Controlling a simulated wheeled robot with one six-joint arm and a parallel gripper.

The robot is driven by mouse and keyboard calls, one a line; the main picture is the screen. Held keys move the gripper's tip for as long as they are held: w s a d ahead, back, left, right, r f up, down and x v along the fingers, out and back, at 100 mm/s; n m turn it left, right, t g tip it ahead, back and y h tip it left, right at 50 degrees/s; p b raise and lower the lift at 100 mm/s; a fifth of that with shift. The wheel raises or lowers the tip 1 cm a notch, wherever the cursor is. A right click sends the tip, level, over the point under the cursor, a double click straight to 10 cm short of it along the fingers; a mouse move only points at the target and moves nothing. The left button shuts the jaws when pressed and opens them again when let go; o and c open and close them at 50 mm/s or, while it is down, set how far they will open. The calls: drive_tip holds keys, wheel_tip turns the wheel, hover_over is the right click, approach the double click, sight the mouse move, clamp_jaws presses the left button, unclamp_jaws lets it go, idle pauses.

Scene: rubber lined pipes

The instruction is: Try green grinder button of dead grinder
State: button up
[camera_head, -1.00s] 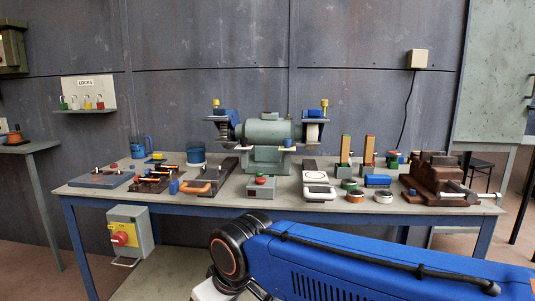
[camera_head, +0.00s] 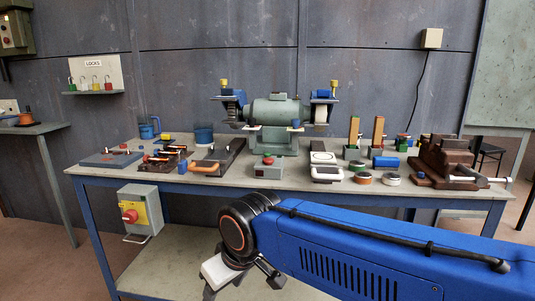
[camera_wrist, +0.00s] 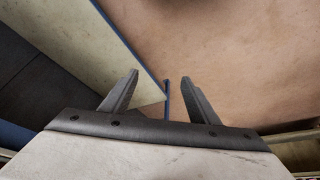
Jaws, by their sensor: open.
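The bench grinder (camera_head: 276,115) is green, with a wheel at each end, and stands at the back middle of the bench. In front of it is a small grey switch box (camera_head: 269,172) with a red button (camera_head: 268,161) on top. A green button cannot be made out clearly on the box. My gripper (camera_head: 241,284) hangs low in front of the bench, below and apart from the switch box. In the wrist view my gripper (camera_wrist: 160,78) is open and empty, its two fingers spread over the floor and a pale shelf edge.
The bench (camera_head: 330,187) carries several tools, tape rolls and a brown vise (camera_head: 447,160). A grey isolator box with a red knob (camera_head: 130,215) hangs at its front left. A lower shelf (camera_head: 175,260) lies beneath. A lock board (camera_head: 95,75) is on the wall.

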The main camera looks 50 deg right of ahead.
clamp_jaws()
idle(1.5)
